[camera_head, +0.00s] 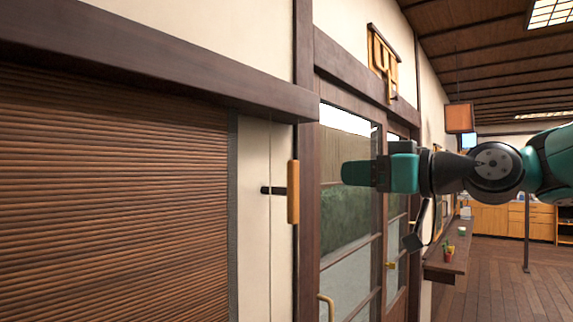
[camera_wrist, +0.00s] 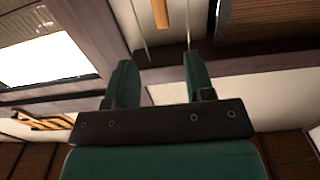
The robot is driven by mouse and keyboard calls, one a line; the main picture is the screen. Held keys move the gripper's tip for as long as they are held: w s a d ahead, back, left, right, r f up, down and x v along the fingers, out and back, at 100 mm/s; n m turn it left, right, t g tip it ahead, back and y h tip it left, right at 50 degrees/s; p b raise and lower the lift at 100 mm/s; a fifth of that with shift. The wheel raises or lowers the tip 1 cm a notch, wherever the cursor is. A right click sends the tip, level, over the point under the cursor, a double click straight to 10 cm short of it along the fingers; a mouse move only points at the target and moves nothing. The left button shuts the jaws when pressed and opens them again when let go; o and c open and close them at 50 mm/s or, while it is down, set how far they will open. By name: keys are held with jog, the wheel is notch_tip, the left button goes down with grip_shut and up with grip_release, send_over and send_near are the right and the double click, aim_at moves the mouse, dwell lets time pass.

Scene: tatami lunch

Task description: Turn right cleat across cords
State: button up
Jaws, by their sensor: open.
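The right cleat is a light wooden bar (camera_head: 293,192) standing upright on a short dark stem on the cream wall strip, beside the dark post. It also shows at the top of the wrist view (camera_wrist: 160,14), between the lines of my two fingers and beyond their tips. Thin cords (camera_head: 268,240) hang near the stem, roughly parallel to the bar. My gripper (camera_head: 350,173) is to the right of the cleat, apart from it, in front of the glazed door. In the wrist view my gripper (camera_wrist: 158,62) has its two green fingers spread with nothing between them.
A brown slatted blind (camera_head: 110,190) fills the left under a dark beam (camera_head: 150,60). A sliding glazed door (camera_head: 345,215) with a curved handle stands right of the post. A narrow shelf (camera_head: 446,262) with small items juts out farther right. The floor beyond is clear.

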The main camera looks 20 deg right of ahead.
aim_at(297, 173)
jog(key=p+x, duration=0.7)
jog(key=x, duration=0.7)
jog(key=shift+w+a+r, duration=0.1)
jog(key=shift+w+a, duration=0.2)
jog(key=shift+w+a+p, duration=0.25)
jog(key=shift+w+p, duration=0.15)
jog(key=shift+w, duration=0.05)
grip_shut()
